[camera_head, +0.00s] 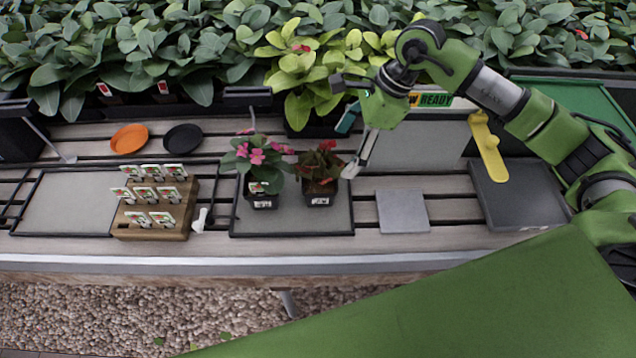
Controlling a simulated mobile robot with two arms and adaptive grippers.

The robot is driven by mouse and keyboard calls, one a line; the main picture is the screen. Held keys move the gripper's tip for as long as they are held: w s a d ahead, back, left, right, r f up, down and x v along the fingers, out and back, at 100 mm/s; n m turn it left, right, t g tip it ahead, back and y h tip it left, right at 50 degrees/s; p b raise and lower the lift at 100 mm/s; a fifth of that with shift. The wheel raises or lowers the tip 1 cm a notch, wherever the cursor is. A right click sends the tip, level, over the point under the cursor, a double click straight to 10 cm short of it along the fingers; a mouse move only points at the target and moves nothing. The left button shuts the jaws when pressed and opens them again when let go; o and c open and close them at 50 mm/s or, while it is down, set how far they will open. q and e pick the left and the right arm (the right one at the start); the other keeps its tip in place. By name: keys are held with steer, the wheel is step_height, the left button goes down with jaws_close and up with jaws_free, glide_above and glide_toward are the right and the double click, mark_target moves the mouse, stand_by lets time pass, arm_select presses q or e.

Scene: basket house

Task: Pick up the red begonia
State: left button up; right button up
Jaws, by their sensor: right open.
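The red begonia (318,162) has dark reddish leaves and red blooms. It stands upright in a small black pot with a white label, on the right part of a grey tray (290,222). A pink-flowered plant (258,160) in a similar pot stands close to its left on the same tray. My right gripper (346,148) is open, just right of and above the begonia. One pale fingertip is beside the begonia's right side; whether it touches cannot be told. My left gripper is not in view.
A wooden block with seed-packet-like labels (158,222) and a small white object (200,220) stand left of the tray. A grey square (402,211) lies right of it. A "READY" sign (436,100) is behind my right arm. Orange (129,139) and black (183,139) saucers lie behind.

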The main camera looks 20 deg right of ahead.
steer(key=b, duration=0.3)
glide_toward(318, 183)
step_height(318, 183, down, 3)
steer(key=shift+a, duration=0.2)
steer(key=x, duration=0.2)
steer(key=b+x, duration=0.1)
steer(key=x, duration=0.1)
steer(key=b+x, duration=0.1)
steer(key=x, duration=0.1)
steer(key=shift+w+a, duration=0.2)
steer(key=shift+a, duration=0.15)
steer(key=shift+r, duration=0.1)
steer(key=c, duration=1.4)
